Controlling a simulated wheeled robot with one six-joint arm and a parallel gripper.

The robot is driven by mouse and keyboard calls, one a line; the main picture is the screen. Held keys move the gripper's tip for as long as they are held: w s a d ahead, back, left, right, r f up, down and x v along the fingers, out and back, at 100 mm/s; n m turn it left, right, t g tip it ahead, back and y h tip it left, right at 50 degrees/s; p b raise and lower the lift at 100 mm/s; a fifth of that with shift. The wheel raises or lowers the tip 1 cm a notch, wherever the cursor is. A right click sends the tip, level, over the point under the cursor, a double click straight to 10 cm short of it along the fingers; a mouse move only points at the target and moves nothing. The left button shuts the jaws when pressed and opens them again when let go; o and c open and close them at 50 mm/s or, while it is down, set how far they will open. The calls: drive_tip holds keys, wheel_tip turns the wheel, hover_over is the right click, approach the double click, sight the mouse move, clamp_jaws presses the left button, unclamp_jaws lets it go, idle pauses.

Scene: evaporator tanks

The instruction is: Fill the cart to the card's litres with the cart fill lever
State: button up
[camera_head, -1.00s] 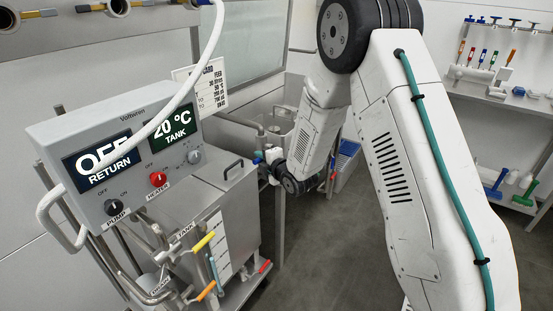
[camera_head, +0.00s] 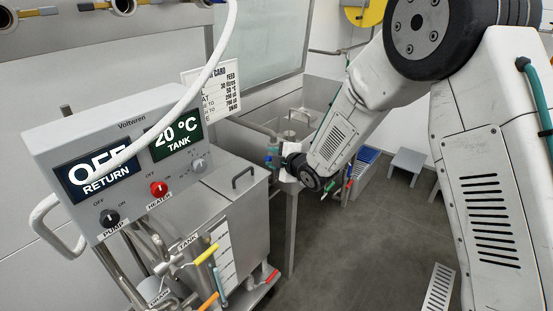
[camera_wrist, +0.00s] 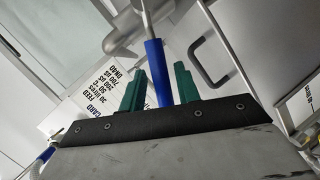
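In the wrist view, a blue lever handle (camera_wrist: 156,75) on a metal stem stands between the two green fingers of my gripper (camera_wrist: 160,88). A narrow gap shows on at least one side, so the fingers look open around it. In the head view, my gripper (camera_head: 274,160) is at the far side of the tank, its fingertips small and partly hidden. The card (camera_head: 216,88) hangs on the wall behind the panel; it also shows in the wrist view (camera_wrist: 92,97), reading FEED, 30 litres, 50 °C, 700 µS, DN40. I cannot make out a cart litre level.
The Voltwren panel (camera_head: 125,150) reads OFF RETURN and 20 °C TANK, with pump and heater knobs. The steel tank (camera_head: 245,212) has yellow (camera_head: 206,254) and orange (camera_head: 210,301) levers. A sink (camera_head: 318,92) stands behind. Open floor (camera_head: 365,255) lies to the right.

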drive_tip(key=shift+s, duration=0.1)
drive_tip(key=v, duration=0.7)
drive_tip(key=shift+s+d, duration=0.2)
drive_tip(key=shift+d, duration=0.05)
drive_tip(key=shift+r, duration=0.1)
idle(6.8)
